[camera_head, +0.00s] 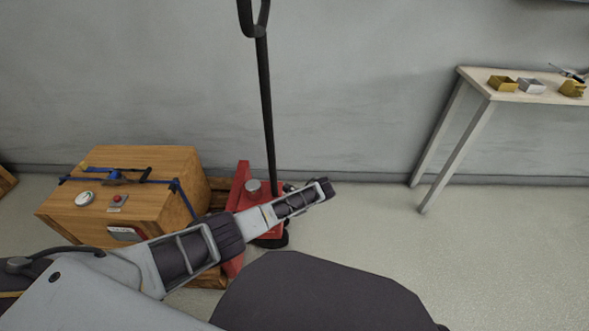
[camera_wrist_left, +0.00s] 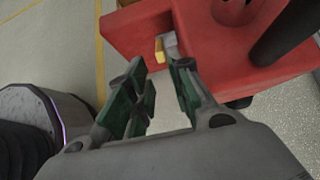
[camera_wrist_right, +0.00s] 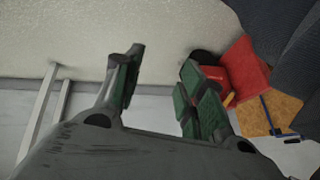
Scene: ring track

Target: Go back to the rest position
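My left gripper (camera_wrist_left: 160,88) shows in the left wrist view with its green-padded fingers apart and nothing between them. The red pallet jack (camera_wrist_left: 140,35) is just beyond its fingertips; I cannot tell whether they touch. My right gripper (camera_wrist_right: 163,65) shows in the right wrist view, also with its fingers apart and empty. Pale floor and wall lie beyond it, with the red pallet jack (camera_wrist_right: 245,70) off to the right. In the head view a grey arm of mine reaches from the lower left across the front of the pallet jack (camera_head: 236,190). Neither gripper can be made out clearly there.
A wooden crate (camera_head: 170,165) with blue straps stands at the left, beside the pallet jack and its tall black handle (camera_head: 266,110). A pale table (camera_head: 478,86) with small yellow and grey bins (camera_head: 502,83) stands against the wall at right. The floor (camera_head: 480,260) at right is clear.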

